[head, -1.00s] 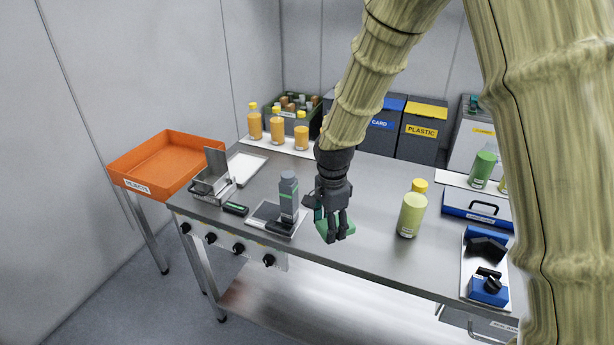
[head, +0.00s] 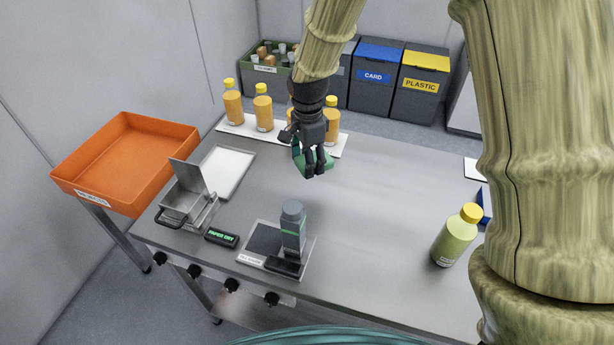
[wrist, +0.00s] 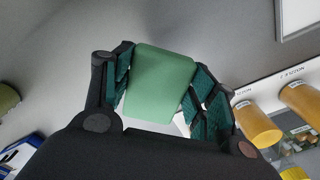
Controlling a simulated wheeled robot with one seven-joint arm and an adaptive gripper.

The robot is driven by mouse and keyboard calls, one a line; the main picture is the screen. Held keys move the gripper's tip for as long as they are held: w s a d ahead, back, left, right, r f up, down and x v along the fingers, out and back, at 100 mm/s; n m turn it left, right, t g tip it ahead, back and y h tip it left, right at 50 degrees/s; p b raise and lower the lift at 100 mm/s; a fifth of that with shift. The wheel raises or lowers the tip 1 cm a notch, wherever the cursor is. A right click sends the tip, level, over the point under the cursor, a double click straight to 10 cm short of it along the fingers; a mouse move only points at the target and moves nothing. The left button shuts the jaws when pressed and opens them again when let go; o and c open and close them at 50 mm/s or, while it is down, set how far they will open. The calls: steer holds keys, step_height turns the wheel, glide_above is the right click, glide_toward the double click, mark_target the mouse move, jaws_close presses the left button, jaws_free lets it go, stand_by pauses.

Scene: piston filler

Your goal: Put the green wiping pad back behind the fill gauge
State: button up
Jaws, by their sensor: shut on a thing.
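My gripper (head: 316,166) is shut on the green wiping pad (head: 327,162) and holds it over the back part of the table, in front of the orange bottles. In the wrist view the green pad (wrist: 160,82) sits between the two fingers (wrist: 160,92). The fill gauge (head: 293,228) appears to be the grey upright unit on a dark base plate, near the table's front edge. It is nearer the front than my gripper and a little to its left. I cannot read its label clearly.
A green-labelled block (head: 221,238) and a metal box with a raised lid (head: 187,205) stand left of the gauge. Orange bottles (head: 263,108) stand on a white strip at the back. A pale green bottle (head: 457,236) stands at the right. The table's middle (head: 380,200) is clear.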

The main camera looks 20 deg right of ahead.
steer(key=p, duration=0.1)
glide_above(309, 192)
step_height(309, 192, down, 4)
steer(key=shift+f, duration=0.1)
steer(key=shift+w+f, duration=0.15)
steer(key=shift+f, duration=0.15)
steer(key=shift+s+a+f, duration=0.1)
steer(key=shift+s+f, duration=0.15)
steer(key=shift+f, duration=0.1)
steer(key=shift+w+f+p, duration=0.1)
steer(key=shift+f+p, duration=0.55)
steer(key=shift+f, duration=1.1)
steer(key=shift+f, duration=0.1)
steer(key=o, duration=1.1)
steer(key=shift+c, duration=0.2)
steer(key=shift+r+b, duration=1.65)
steer(key=shift+r, duration=4.45)
